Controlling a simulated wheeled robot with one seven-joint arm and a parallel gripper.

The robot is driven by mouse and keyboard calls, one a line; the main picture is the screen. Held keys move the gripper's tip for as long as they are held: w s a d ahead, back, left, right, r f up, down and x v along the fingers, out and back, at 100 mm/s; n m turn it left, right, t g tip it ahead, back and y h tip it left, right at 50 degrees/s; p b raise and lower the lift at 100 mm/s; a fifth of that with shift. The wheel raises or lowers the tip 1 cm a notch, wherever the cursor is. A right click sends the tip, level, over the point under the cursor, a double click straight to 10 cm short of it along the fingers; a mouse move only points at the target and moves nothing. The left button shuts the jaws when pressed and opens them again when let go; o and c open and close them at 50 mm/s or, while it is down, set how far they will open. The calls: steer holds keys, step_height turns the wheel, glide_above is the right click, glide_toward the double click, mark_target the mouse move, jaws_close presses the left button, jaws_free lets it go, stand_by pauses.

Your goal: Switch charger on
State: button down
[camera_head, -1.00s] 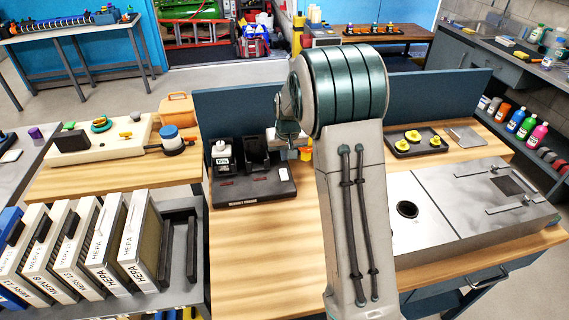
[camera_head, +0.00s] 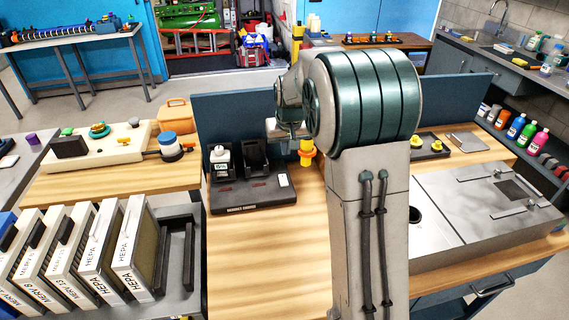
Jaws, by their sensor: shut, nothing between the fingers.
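The charger (camera_head: 250,200) is a black box on the wooden bench, left of my arm. A battery-like block with a white label (camera_head: 221,158) stands in its left bay. The right bay (camera_head: 254,158) looks dark and empty. A small white rectangle (camera_head: 283,180), perhaps the switch, lies on its right top; its setting is too small to tell. Two reddish marks show on its front part. My gripper (camera_head: 287,132) is above and behind the charger's right side, seen small and partly hidden by my wrist. It looks shut and empty, apart from the charger.
An orange and yellow item (camera_head: 306,152) stands just right of my gripper. A blue panel (camera_head: 235,110) runs along the bench back. A grey metal box (camera_head: 480,205) is at right, several filters (camera_head: 95,250) at left. Bare wood lies in front of the charger.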

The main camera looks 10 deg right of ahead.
mark_target(282, 176)
steer(key=shift+w+r+t+b, duration=0.1)
steer(key=shift+w+t+b, duration=0.3)
steer(key=shift+b, duration=2.05)
steer(key=shift+w, duration=0.1)
steer(key=x, duration=0.4)
steer(key=p+x, duration=0.1)
steer(key=x, duration=0.4)
steer(key=s+p+x, duration=0.1)
steer(key=x, duration=0.4)
